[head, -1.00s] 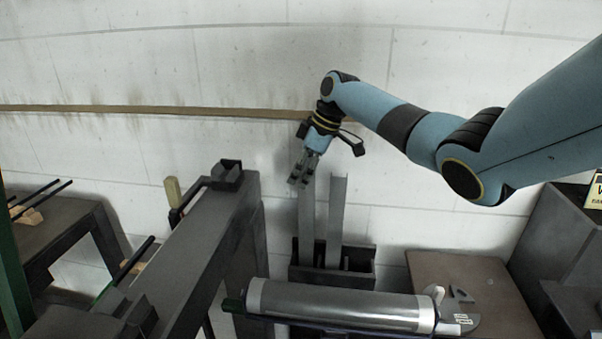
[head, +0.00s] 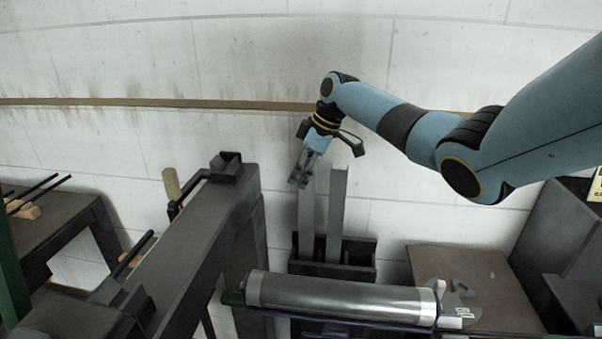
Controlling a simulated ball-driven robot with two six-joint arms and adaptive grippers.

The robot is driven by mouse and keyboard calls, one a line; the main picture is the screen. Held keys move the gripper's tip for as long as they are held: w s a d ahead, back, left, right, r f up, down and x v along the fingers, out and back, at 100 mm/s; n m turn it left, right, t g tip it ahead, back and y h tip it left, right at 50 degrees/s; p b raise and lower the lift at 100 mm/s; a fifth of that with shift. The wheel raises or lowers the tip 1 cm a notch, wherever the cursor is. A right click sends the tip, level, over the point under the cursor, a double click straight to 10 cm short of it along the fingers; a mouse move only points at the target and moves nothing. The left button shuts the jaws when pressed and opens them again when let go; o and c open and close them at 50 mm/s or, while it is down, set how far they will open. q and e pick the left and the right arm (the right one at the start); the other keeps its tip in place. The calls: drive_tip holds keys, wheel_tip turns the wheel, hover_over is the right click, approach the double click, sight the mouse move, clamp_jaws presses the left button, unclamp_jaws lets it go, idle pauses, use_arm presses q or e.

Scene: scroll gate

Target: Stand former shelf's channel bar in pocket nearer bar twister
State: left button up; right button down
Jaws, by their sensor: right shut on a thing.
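My right gripper (head: 299,181) is shut on the upper end of a grey upright channel bar (head: 306,218) in front of the white wall. The bar's lower end reaches down to the left part of a dark pocketed rack (head: 332,271). The rack's front wall hides its foot, so I cannot tell how deep it sits. A second grey channel bar (head: 337,215) stands upright just to the right, its lower end in the rack and its top free. I cannot single out the bar twister with certainty. My left gripper is not in view.
A dark frame (head: 205,245) with a wooden handle (head: 171,184) stands left of the rack. A grey roller (head: 340,298) lies across the front, close below the rack. A brown-topped block (head: 460,262) is to the right. A dark table (head: 60,225) stands far left.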

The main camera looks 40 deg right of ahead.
drive_tip(key=shift+f+b, duration=0.75)
drive_tip(key=shift+f, duration=0.4)
idle(0.4)
drive_tip(key=c, duration=0.5)
unclamp_jaws()
drive_tip(key=shift+c, duration=0.2)
drive_tip(key=shift+r+p, duration=3.4)
drive_tip(key=shift+r, duration=0.15)
drive_tip(key=shift+a+f, duration=0.1)
drive_tip(key=shift+f, duration=0.05)
